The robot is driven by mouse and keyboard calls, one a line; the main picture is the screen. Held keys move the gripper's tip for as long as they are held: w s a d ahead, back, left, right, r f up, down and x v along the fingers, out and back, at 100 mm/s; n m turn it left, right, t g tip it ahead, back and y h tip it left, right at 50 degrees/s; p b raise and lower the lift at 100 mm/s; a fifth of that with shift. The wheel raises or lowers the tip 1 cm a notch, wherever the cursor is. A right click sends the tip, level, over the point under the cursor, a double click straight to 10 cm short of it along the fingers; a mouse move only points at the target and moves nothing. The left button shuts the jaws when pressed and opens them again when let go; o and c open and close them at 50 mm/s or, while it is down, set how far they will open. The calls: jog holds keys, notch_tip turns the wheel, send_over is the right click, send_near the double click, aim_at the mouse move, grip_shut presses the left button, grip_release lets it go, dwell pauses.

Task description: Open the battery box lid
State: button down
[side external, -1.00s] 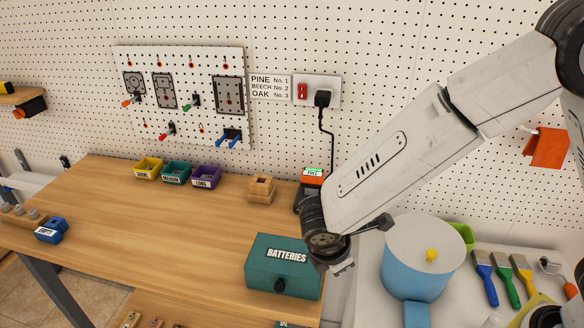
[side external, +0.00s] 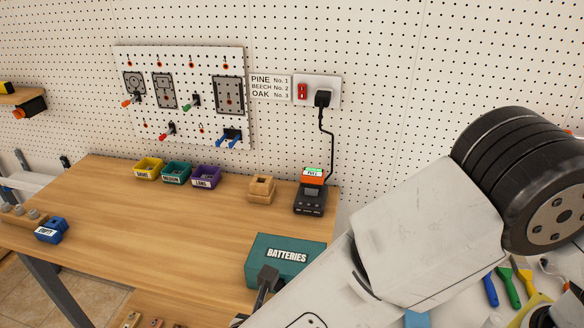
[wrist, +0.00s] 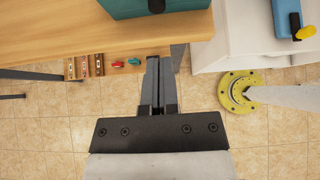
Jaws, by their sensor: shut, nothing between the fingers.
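The teal battery box (side external: 288,246), labelled "BATTERIES", stands at the front right corner of the bench. Its lid looks closed. My arm and a dark part on it cover the box's lower front in the side view. My gripper (wrist: 154,62) is shut and empty in the wrist view. Its fingertips appear just below the box in the picture, over the bench's front edge, apart from the knob.
A black charger (side external: 310,198) stands behind the box, beside a wooden block (side external: 262,189). Small bins (side external: 177,173) line the bench's back. Small coloured items sit on a lower shelf (wrist: 100,66). A white surface (wrist: 235,40) lies to the right. The bench's middle is clear.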

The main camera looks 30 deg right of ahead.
aim_at(286, 267)
jog(key=shift+x, duration=4.95)
jog(key=shift+r, duration=0.2)
